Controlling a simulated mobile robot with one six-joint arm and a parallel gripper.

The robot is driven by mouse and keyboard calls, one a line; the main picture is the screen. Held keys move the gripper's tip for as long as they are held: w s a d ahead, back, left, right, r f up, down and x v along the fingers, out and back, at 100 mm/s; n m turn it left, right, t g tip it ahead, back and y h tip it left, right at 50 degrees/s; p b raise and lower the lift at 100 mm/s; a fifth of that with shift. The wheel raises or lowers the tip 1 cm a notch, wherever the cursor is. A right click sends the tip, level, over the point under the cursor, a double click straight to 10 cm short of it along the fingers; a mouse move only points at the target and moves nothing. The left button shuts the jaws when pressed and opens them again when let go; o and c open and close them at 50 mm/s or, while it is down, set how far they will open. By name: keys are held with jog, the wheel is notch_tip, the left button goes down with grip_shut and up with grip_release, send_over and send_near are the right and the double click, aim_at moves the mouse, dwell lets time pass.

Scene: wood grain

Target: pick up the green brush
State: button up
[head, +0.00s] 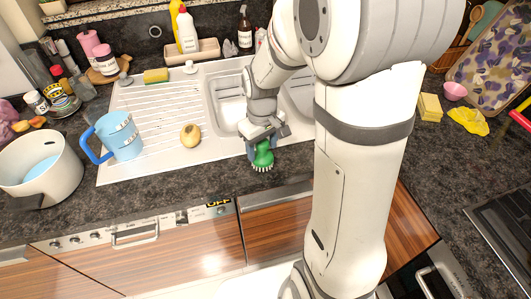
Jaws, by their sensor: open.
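The green brush (263,157) stands on the dark counter at the front edge of the white sink, its pale bristles pointing down. My gripper (262,146) is right above it and reaches down around its top, with the fingers on either side. The gripper is open. The upper part of the brush is partly hidden by the gripper, and I cannot tell whether a finger touches it.
A potato-like item (191,135) and a blue-handled measuring jug (119,138) are on the drainboard to the left. A white pot (66,174) stands farther left. Yellow sponges (430,107) and a pink bowl (455,91) lie at right. The counter's front edge is close to the brush.

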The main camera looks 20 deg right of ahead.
jog(key=c, duration=1.1)
jog(key=shift+o, duration=0.2)
jog(key=shift+r, duration=0.1)
